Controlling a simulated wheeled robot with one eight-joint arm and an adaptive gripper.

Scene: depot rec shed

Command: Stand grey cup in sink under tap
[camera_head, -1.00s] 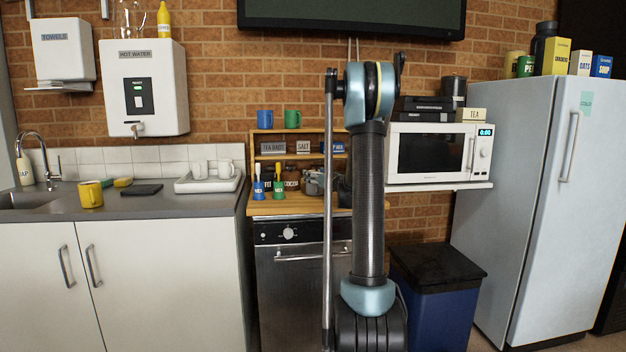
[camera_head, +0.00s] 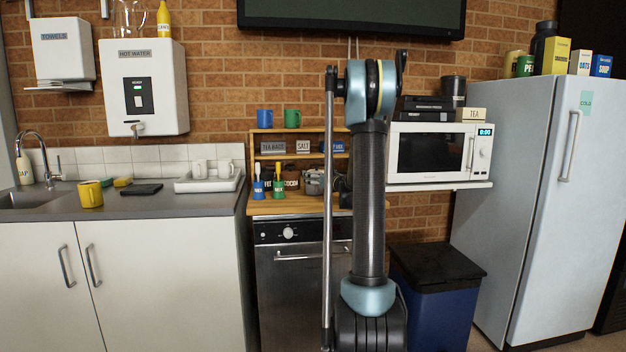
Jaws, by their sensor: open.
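The sink (camera_head: 30,200) is set into the grey counter at the far left, cut off by the picture edge. Its curved metal tap (camera_head: 40,150) stands behind it with the spout over the basin. A grey vessel (camera_head: 314,183) stands on the wooden worktop, partly hidden by the pole and arm; I cannot tell whether it is the grey cup. No other clearly grey cup shows. My arm (camera_head: 369,205) rises upright in the middle of the view.
A yellow mug (camera_head: 91,194) stands on the counter right of the sink. A white tray (camera_head: 208,184) holds two pale cups. Blue (camera_head: 264,119) and green (camera_head: 292,118) mugs stand on the wooden shelf. A soap bottle (camera_head: 24,170) is by the tap.

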